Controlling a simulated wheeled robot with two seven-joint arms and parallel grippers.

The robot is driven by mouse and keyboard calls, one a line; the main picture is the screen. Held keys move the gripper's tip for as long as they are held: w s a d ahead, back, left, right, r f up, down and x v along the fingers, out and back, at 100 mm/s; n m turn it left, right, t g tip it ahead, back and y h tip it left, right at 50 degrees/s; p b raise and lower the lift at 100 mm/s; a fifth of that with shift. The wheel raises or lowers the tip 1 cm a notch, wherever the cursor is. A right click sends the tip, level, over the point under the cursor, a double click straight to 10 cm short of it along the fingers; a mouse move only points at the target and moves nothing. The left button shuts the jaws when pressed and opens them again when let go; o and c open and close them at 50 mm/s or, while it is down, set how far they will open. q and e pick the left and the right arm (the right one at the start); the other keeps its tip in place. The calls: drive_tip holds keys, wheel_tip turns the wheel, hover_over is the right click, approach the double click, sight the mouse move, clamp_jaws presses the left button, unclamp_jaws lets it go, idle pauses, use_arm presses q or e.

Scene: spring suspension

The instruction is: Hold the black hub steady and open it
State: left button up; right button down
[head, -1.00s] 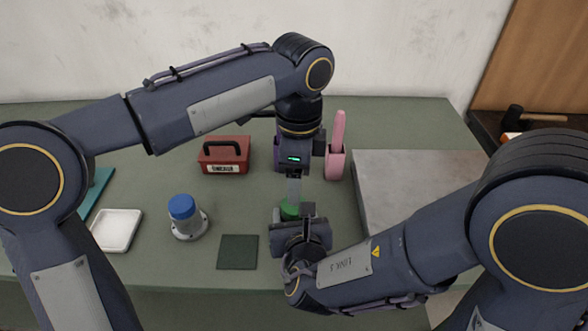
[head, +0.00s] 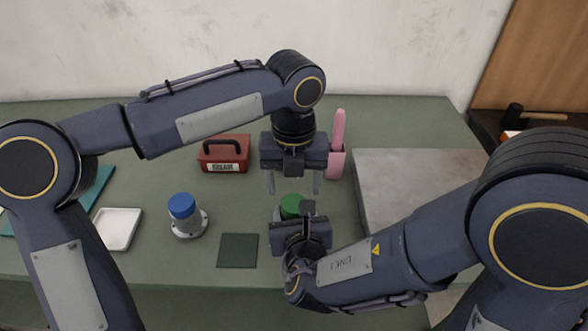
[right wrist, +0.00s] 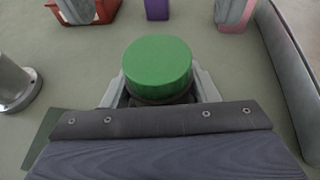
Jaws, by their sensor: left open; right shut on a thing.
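The black hub (right wrist: 166,99) stands upright with a round green cap (right wrist: 157,66) on top; only a dark strip of its body shows below the cap. The green cap also shows in the head view (head: 291,205), partly behind my right gripper. My right gripper (head: 294,216) is shut on the hub, one finger on each side, below the cap. My left gripper (head: 294,184) points down above the cap, open and empty, its fingers spread left and right and apart from the cap.
A blue-topped grey cylinder (head: 183,215) on a round base stands left, near a white tray (head: 117,229) and a dark green mat (head: 238,251). Behind are a red toolbox (head: 225,160) and a pink holder (head: 336,163). A grey slab (head: 410,185) lies right.

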sight(294, 202)
use_arm(q)
drive_tip(key=shift+f, duration=2.35)
drive_tip(key=c, duration=1)
drive_tip(key=n, duration=0.3)
drive_tip(key=o, duration=1.1)
